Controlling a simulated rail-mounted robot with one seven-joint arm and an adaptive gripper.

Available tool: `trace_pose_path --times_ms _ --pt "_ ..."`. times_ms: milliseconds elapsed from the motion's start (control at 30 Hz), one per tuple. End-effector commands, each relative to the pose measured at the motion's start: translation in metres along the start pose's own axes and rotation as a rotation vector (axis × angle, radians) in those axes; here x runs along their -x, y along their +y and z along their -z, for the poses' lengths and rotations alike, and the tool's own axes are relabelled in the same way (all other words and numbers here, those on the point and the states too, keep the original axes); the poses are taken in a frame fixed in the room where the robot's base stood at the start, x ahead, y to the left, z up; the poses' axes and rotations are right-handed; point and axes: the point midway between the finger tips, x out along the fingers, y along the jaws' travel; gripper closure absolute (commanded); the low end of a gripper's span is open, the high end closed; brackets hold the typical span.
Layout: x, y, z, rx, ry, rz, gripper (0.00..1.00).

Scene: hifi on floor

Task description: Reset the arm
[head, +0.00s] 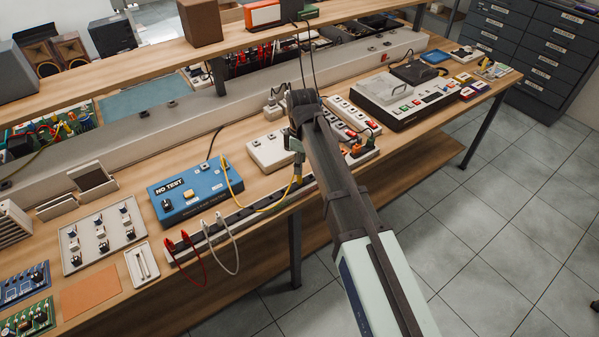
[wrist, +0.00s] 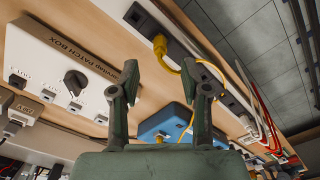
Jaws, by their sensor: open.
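My arm reaches from the lower right over the workbench (head: 100,205), with its wrist bent downward in the head view. My gripper (head: 297,172) hangs over the bench's front part, between the blue NO TEST box and the white box. In the wrist view my gripper (wrist: 167,88) has its two fingers spread apart with nothing between them. The fingers overlap the view of the wooden top and the blue box, and I cannot tell the exact height above the bench.
The blue box (head: 180,198) has a yellow cable. A white patch box (wrist: 60,70) is left of the fingers. A shelf (head: 150,57) spans the back. The floor (head: 480,220) at right is clear.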

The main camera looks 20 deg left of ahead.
Motion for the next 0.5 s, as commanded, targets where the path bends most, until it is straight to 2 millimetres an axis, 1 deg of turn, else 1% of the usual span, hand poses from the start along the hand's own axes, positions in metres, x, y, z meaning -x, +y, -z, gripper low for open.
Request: trace_pose_path --times_ms 33,200,300,500 --pt "0.011 0.001 0.000 0.000 0.001 -0.002 0.53" --pt "0.037 0.001 0.000 0.000 0.000 0.000 0.53" --pt "0.046 0.001 0.000 0.000 0.001 -0.001 0.53" --pt "0.057 0.000 0.000 0.000 0.000 0.001 0.53"
